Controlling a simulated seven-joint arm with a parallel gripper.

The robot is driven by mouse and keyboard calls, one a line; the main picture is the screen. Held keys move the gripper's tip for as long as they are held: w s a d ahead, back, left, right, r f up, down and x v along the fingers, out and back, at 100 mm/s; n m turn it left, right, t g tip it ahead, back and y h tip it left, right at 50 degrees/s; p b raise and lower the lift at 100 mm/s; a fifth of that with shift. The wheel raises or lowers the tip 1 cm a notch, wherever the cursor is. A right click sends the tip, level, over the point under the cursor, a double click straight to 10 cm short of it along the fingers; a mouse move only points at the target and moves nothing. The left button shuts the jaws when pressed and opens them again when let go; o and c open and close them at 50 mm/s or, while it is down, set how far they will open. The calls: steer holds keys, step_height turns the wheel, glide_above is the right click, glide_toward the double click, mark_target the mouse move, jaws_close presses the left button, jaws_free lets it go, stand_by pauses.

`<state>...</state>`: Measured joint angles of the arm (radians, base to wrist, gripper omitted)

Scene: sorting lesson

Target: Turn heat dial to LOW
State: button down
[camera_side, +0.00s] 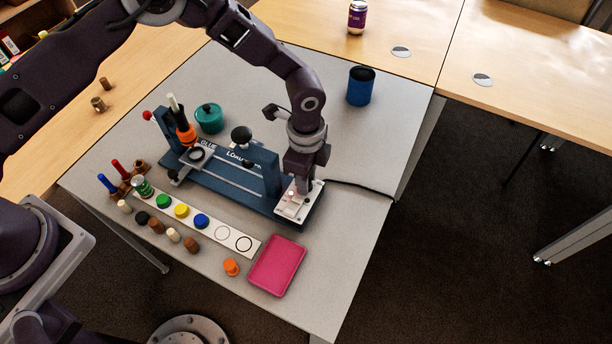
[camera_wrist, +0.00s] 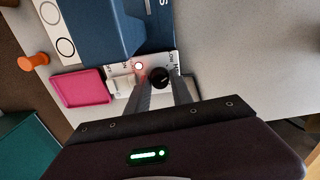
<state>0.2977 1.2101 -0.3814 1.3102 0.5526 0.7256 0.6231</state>
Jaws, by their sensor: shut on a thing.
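The heat dial (camera_wrist: 159,76) is a round black knob on a white control panel (camera_wrist: 128,72), with small lettering beside it on the right. A pale mark shows on the knob, but its exact pointing is too small to tell. My gripper (camera_wrist: 160,84) has its fingers on either side of the dial and is shut on it. In the side view my gripper (camera_side: 301,188) points down onto the white panel (camera_side: 290,212) at the right end of the blue glue station (camera_side: 224,187). There the gripper hides the dial.
A small lamp (camera_wrist: 138,66) glows reddish beside a white switch (camera_wrist: 120,85). A pink tray (camera_side: 277,265) lies in front of the station, near an orange piece (camera_side: 231,267). A black cable (camera_side: 358,187) runs off right. A blue cup (camera_side: 361,86) stands behind.

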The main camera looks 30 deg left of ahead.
steer(key=shift+n, duration=2.1)
steer(key=c, duration=1.4)
jaws_free()
step_height(320, 180, up, 7)
steer(key=shift+r, duration=0.1)
